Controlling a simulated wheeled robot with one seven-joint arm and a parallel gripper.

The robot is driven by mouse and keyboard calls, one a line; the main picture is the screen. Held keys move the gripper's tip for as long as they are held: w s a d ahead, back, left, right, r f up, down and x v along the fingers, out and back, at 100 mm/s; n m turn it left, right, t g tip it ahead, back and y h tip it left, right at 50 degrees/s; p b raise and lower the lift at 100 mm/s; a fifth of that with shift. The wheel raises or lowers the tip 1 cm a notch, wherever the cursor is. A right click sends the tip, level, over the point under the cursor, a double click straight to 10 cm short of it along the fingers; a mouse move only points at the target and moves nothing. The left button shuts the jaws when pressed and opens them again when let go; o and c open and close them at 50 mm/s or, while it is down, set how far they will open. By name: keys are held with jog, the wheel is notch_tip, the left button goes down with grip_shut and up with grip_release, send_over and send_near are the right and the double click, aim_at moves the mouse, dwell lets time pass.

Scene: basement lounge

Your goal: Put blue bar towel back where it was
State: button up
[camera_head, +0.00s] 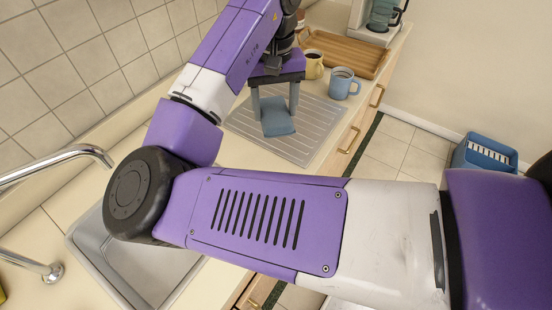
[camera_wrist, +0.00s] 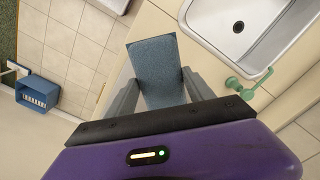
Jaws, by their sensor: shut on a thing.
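The blue bar towel (camera_head: 278,122) is a small folded cloth between the grey fingers of my gripper (camera_head: 276,112). It hangs over the ridged metal drainboard (camera_head: 245,125); I cannot tell whether it touches it. In the wrist view the towel (camera_wrist: 155,62) shows as a flat blue-grey strip reaching out past both fingertips. My gripper (camera_wrist: 160,84) is shut on it there, with one finger along each side.
A yellow mug (camera_head: 313,66) and a blue mug (camera_head: 342,84) stand just beyond the drainboard, before a wooden tray (camera_head: 352,50) and a coffee maker (camera_head: 378,22). The steel sink (camera_head: 125,262) and tap (camera_head: 60,160) are nearer. A blue crate (camera_head: 483,155) stands on the floor.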

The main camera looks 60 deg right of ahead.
notch_tip(320, 180, down, 17)
jog(key=shift+f+p, duration=0.1)
jog(key=shift+p, duration=0.8)
jog(key=shift+f, duration=0.35)
jog(key=o, duration=1.2)
jog(key=shift+r, duration=0.15)
